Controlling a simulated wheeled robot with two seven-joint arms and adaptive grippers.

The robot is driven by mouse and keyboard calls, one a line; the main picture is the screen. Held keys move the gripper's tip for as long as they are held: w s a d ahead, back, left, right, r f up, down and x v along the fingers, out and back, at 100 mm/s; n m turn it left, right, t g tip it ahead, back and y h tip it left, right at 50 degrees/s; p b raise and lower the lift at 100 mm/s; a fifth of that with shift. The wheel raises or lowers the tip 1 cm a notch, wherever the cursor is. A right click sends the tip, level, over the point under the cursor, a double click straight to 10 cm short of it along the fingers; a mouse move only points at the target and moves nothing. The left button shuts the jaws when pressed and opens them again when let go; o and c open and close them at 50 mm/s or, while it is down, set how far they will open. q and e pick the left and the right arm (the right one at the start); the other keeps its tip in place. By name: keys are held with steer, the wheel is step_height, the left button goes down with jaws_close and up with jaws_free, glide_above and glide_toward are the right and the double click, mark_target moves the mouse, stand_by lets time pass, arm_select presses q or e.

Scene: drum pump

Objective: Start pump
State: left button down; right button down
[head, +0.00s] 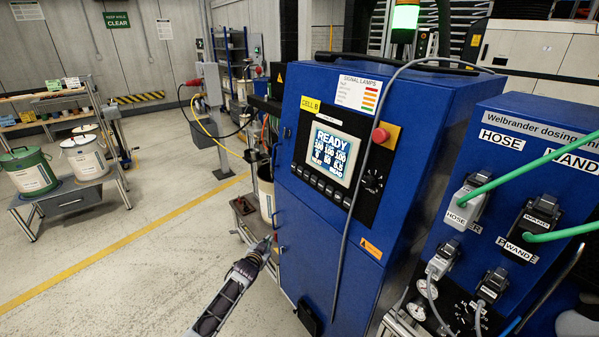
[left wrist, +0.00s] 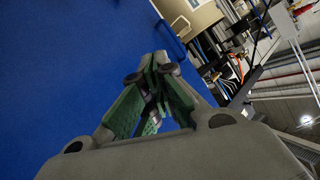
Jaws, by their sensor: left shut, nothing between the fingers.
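The blue pump cabinet (head: 395,235) stands in the middle of the head view. Its lit screen (head: 332,153) reads READY above rows of numbers. A row of dark keys (head: 320,184) runs below the screen. A red mushroom button (head: 380,135) on a yellow plate and a black rotary knob (head: 373,181) sit right of it. A green signal lamp (head: 405,17) is lit on top. My left gripper (head: 272,241) is shut and empty at the cabinet's lower left edge. In the left wrist view its fingers (left wrist: 152,76) are close to a blue surface. My right gripper is not in view.
A blue dosing unit (head: 535,115) with green hoses, grey plugs and gauges stands at the right. A grey cable (head: 343,235) hangs down the cabinet front. Drums (head: 83,158) on a low cart stand at the left. The floor (head: 120,270) at lower left is free.

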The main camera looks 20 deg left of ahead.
arm_select(q)
steer(key=d+r+n+t, duration=0.1)
steer(key=r+n+t, duration=0.2)
steer(key=r, duration=1.3)
steer(key=w+d+r+n+t, duration=0.1)
steer(key=r+n, duration=0.4)
steer(key=r, duration=1.1)
steer(key=shift+d+r+t, duration=0.4)
steer(key=shift+d+t, duration=0.1)
steer(key=shift+t, duration=0.5)
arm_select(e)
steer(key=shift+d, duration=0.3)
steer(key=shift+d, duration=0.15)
